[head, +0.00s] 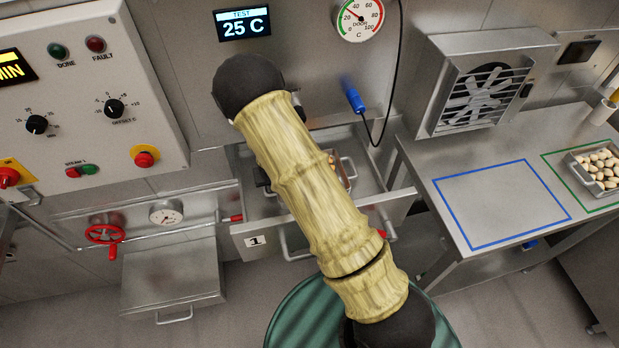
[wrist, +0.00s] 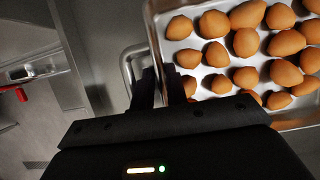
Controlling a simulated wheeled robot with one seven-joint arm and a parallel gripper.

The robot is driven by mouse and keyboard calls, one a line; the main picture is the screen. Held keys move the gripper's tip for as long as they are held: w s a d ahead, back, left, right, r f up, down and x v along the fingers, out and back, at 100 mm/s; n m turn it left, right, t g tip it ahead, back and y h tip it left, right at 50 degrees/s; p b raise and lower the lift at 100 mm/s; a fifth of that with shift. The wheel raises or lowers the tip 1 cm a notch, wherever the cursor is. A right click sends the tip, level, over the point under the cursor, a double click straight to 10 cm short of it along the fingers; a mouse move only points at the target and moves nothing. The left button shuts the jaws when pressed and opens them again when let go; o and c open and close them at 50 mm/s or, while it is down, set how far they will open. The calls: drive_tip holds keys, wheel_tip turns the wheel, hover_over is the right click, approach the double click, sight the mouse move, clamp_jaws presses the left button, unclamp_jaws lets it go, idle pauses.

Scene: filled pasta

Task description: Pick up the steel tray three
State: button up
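A steel tray (wrist: 156,40) holding rows of brown, rounded pieces fills the upper right of the wrist view, with a loop handle (wrist: 127,68) at its left. I see no number on it. My gripper (wrist: 160,80) has its two dark fingers at the tray's left wall, close together with a narrow gap. I cannot tell whether they grip the wall or only stand around it. In the head view my arm hides the gripper and most of the tray in the open drawer marked 1 (head: 256,241). Another steel tray (head: 585,160) with pale pieces stands at the far right.
A steel table (head: 440,165) at the right has an empty blue outlined area (head: 500,204) and a green outlined one under the pale-piece tray. A fan unit (head: 478,85) stands behind it. A blue-handled probe (head: 354,100) hangs on a cable. A green round drum (head: 290,318) is below the drawer.

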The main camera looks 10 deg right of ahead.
idle(0.4)
clamp_jaws()
drive_tip(key=shift+r, duration=0.15)
drive_tip(key=shift+r+b, duration=0.4)
drive_tip(key=shift+r, duration=0.1)
drive_tip(key=s+b, duration=0.1)
drive_tip(key=s, duration=0.3)
drive_tip(key=shift+s+f+b, duration=0.1)
drive_tip(key=shift+f+b, duration=0.1)
drive_tip(key=shift+b, duration=0.15)
wheel_tip(320, 180, up, 14)
drive_tip(key=p, duration=0.1)
drive_tip(key=shift+r, duration=0.15)
